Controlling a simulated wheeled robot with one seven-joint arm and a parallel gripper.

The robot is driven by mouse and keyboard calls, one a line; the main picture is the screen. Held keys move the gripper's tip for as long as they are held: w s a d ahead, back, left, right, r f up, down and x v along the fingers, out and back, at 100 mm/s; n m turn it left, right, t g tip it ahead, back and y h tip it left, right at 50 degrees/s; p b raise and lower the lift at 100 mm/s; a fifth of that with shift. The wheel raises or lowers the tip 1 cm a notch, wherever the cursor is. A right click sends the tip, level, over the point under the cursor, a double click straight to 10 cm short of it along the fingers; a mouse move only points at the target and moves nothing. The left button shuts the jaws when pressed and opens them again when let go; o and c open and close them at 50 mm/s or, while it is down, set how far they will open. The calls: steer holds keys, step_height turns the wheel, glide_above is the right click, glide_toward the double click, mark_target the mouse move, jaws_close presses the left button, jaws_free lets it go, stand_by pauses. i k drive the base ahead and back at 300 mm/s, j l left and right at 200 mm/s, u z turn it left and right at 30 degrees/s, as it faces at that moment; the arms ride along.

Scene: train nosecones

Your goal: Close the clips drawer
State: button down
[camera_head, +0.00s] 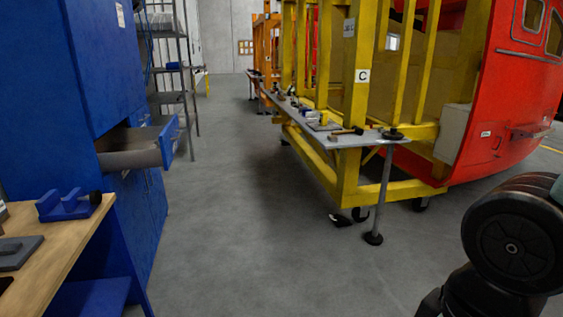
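An open drawer (137,147) sticks out to the right from the tall blue cabinet (104,70) at the left. Its grey inside and blue front panel (169,143) show. I cannot read a label on it, so I cannot tell whether it is the clips drawer. The cabinet doors below the drawer look closed. A dark rounded part of my arm shows at the lower right, far from the drawer. My gripper's fingers are not in view.
A wooden workbench (62,245) with a blue fixture (68,204) stands at the lower left. A yellow frame (355,190) with a grey shelf (310,127) stands beside the red nosecone (510,100) at right. Grey floor (245,220) lies clear between cabinet and frame.

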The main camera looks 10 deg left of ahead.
mark_target(126, 149)
steer(key=i+l+u, duration=0.1)
steer(key=i, duration=1.85)
steer(key=i+u, duration=0.1)
steer(key=u, duration=0.4)
steer(key=l+u, duration=0.1)
steer(key=u, duration=0.4)
steer(key=i+l+u, duration=0.1)
steer(key=u, duration=0.35)
steer(key=i+l+u, duration=0.3)
steer(key=i+l, duration=0.45)
